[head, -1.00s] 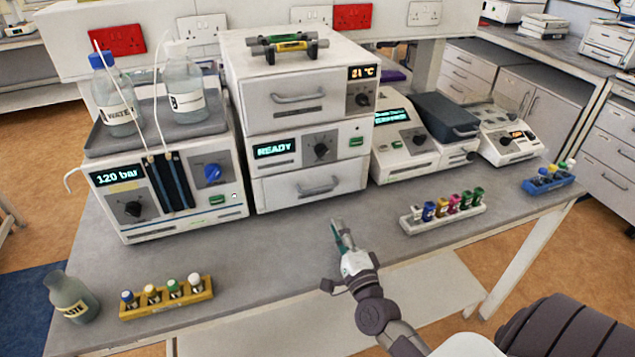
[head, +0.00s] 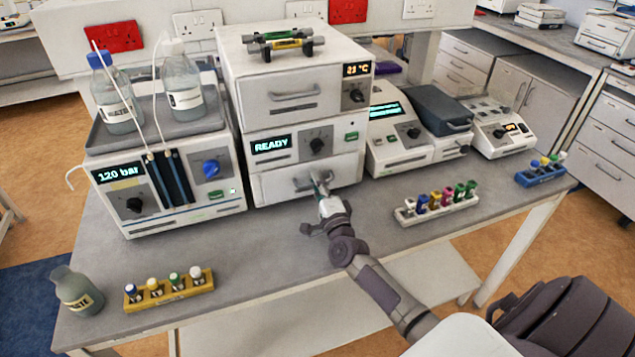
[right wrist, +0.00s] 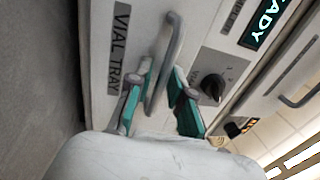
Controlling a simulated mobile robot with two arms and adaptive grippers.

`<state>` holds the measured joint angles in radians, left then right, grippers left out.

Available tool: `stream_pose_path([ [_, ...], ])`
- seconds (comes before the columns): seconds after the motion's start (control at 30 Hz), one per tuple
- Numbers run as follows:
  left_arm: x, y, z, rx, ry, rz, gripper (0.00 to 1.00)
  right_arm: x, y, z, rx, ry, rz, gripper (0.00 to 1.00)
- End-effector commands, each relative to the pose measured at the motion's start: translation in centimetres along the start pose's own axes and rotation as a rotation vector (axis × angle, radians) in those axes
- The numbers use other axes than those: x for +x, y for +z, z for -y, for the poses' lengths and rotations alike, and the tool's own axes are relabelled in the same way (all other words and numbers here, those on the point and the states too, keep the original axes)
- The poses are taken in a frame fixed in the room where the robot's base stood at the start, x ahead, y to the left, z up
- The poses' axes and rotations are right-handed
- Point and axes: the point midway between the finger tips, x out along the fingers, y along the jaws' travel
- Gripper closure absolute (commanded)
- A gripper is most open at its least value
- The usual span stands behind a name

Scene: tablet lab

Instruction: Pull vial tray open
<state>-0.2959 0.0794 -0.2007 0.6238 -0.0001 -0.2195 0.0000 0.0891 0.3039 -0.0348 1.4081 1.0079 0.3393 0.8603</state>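The vial tray (head: 275,188) is the white bottom drawer of the stacked instrument, and it looks shut in the head view. Its grey bar handle (right wrist: 168,60) shows in the right wrist view beside the "VIAL TRAY" label (right wrist: 118,50). My right gripper (head: 322,184) is at the front of this drawer, overlapping the right part of the handle in the head view. In the right wrist view its two green-faced fingers (right wrist: 158,98) are apart, with the handle's lower end between them. I cannot tell whether either finger touches the handle. My left gripper is out of view.
The pump unit (head: 135,220) with bottles stands left of the stack. Another instrument (head: 395,150) stands to the right. A white vial rack (head: 440,209), a yellow vial rack (head: 170,298) and a waste bottle (head: 75,292) are on the bench. The bench before the drawer is clear.

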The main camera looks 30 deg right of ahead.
Motion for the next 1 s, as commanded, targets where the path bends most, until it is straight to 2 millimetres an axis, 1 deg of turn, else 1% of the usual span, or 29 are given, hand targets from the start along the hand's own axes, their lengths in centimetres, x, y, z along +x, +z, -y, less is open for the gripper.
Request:
stream_pose_path([
  [0.07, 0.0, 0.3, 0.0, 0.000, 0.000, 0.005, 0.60, 0.0, 0.0, 0.0, 0.000, 0.000, 0.000, 0.80],
  [0.2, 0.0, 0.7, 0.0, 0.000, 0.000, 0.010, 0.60, 0.0, 0.0, 0.0, 0.000, 0.000, 0.000, 1.00],
  [0.57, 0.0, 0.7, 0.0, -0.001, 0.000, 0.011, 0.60, -0.1, 0.0, 0.0, 0.000, 0.000, 0.000, 1.00],
  [0.63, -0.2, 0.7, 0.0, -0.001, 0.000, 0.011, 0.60, -0.5, 0.0, 0.1, 0.000, 0.002, 0.000, 1.00],
  [0.67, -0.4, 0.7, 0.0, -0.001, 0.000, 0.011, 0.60, -0.8, 0.0, 0.1, 0.000, 0.003, 0.001, 1.00],
  [0.77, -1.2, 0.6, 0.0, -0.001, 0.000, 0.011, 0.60, -2.8, 0.1, 0.6, 0.001, 0.005, 0.001, 1.00],
  [0.9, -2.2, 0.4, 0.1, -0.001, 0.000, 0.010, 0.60, -6.8, 0.1, 1.2, 0.000, 0.008, 0.001, 1.00],
  [1.0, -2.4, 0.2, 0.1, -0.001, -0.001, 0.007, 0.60, -8.7, 0.1, 1.5, 0.001, 0.007, 0.001, 1.00],
])
